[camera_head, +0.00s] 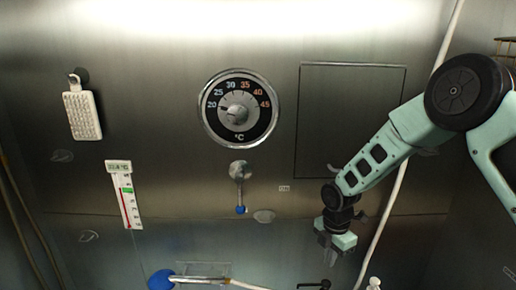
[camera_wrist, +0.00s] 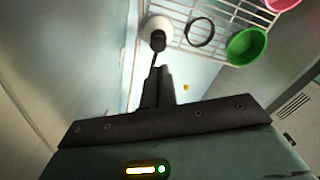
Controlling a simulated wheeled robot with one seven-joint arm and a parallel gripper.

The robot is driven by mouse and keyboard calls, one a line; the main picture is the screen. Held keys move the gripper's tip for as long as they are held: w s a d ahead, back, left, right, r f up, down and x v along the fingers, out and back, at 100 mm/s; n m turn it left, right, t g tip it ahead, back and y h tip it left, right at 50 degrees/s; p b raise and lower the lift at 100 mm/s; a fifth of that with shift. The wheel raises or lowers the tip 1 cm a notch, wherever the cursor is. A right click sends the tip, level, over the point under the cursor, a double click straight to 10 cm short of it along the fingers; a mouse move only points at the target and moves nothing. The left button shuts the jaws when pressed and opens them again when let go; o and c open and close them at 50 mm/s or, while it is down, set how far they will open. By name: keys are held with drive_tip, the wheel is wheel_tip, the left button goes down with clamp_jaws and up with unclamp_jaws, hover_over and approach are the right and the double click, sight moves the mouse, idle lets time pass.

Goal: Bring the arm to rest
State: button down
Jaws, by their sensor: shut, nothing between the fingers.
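My arm comes in from the right in the head view, bent at the elbow, with its lower part reaching down and left.
A temperature dial (camera_head: 239,108), a lever with a blue tip (camera_head: 239,186), a thermometer (camera_head: 124,195) and a hanging brush (camera_head: 82,112) are on the wall. A blue-headed shower (camera_head: 161,280) lies below. The wrist view shows a wire rack (camera_wrist: 215,14) with a green bowl (camera_wrist: 247,47).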

drive_tip(key=s+a+r+m+b, duration=0.4)
drive_tip(key=s+a, duration=0.1)
drive_tip(key=s, duration=0.2)
drive_tip(key=s+r+m+b, duration=0.2)
drive_tip(key=s+m+b, duration=0.6)
drive_tip(key=s, duration=1.8)
drive_tip(key=a+m, duration=0.1)
drive_tip(key=m, duration=0.2)
drive_tip(key=shift+s+m+y, duration=0.3)
drive_tip(key=shift+s+m, duration=0.05)
drive_tip(key=shift+m, duration=0.05)
